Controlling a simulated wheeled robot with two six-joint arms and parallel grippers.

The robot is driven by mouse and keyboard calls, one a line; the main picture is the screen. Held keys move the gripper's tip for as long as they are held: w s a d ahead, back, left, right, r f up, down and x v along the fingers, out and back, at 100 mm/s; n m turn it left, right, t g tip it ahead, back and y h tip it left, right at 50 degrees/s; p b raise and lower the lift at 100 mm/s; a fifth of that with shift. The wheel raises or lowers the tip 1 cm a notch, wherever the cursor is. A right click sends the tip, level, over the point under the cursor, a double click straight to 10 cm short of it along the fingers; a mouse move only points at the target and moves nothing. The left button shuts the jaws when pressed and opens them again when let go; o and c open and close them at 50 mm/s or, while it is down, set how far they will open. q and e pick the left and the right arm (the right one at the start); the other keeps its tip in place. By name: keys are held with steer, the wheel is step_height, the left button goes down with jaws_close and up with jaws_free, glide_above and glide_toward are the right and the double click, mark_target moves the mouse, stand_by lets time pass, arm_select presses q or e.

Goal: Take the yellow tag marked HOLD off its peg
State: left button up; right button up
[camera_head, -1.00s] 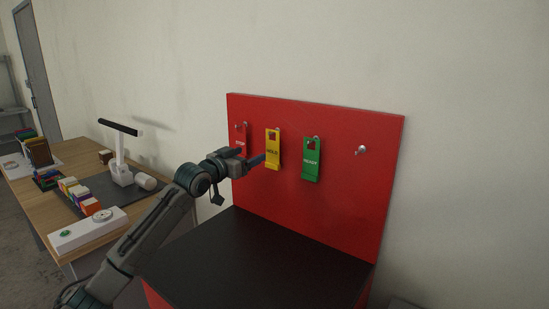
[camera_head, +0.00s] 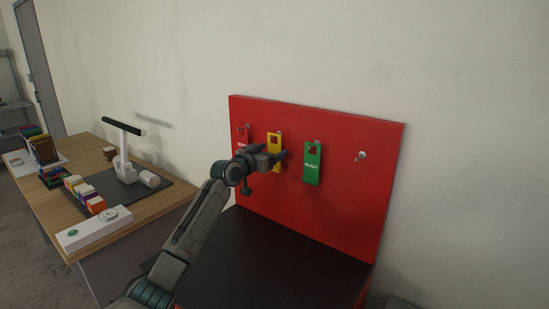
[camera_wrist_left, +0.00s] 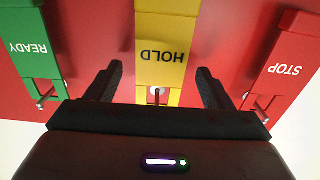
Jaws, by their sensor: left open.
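The yellow tag marked HOLD (camera_head: 274,139) hangs on its peg on the red board, between the red and green tags. In the left wrist view the yellow tag (camera_wrist_left: 165,50) shows upside down, with its peg (camera_wrist_left: 157,92) through the hole. My left gripper (camera_head: 280,157) is in front of the yellow tag and hides part of it. In the left wrist view its open fingers (camera_wrist_left: 160,85) stand on either side of the tag's hole end, with gaps to the tag. My right gripper is out of view.
The green READY tag (camera_head: 312,165) hangs to the right and the red STOP tag (camera_wrist_left: 288,68) to the left, partly hidden in the head view. A bare peg (camera_head: 361,156) is farther right on the red board (camera_head: 340,200). The black top (camera_head: 270,260) below is clear.

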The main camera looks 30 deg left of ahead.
arm_select(q)
steer(key=shift+s, duration=0.15)
steer(key=shift+c, duration=1)
steer(key=c, duration=0.8)
steer(key=shift+c, duration=0.2)
steer(key=shift+r+b, duration=0.65)
steer(key=shift+b, duration=0.1)
steer(key=s+a+b, duration=0.1)
steer(key=s+b, duration=1)
steer(key=s, duration=0.6)
steer(key=shift+s+a, duration=0.2)
steer(key=shift+s, duration=0.2)
steer(key=shift+r, duration=0.1)
